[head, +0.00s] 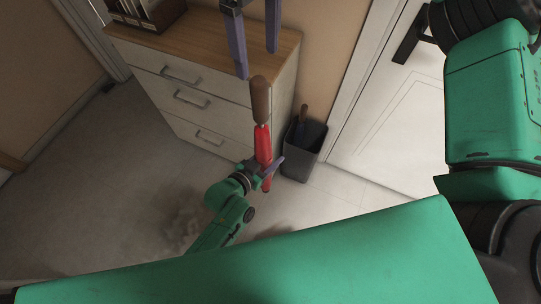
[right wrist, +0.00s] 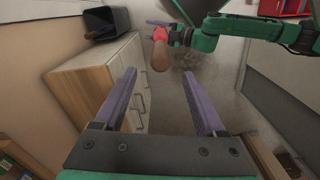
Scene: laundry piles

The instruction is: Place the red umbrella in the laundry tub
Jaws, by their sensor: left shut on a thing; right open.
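The red umbrella (head: 263,143) has a red folded body and a brown handle (head: 260,98) and is held upright, handle up. My left gripper (head: 266,172) is shut on the lower part of its red body. My right gripper (head: 257,65) is open and empty, its fingers pointing down near the handle end. In the right wrist view the brown handle (right wrist: 159,58) shows beyond and between the open fingertips (right wrist: 158,76), apart from them. I cannot make out a laundry tub for certain.
A white drawer cabinet (head: 190,95) with a wooden top stands behind the umbrella. A dark grey bin (head: 304,160) with a long-handled thing in it stands beside the cabinet, near a white door (head: 400,130). A red object (right wrist: 285,7) shows at the right wrist view's top right. Open floor lies left.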

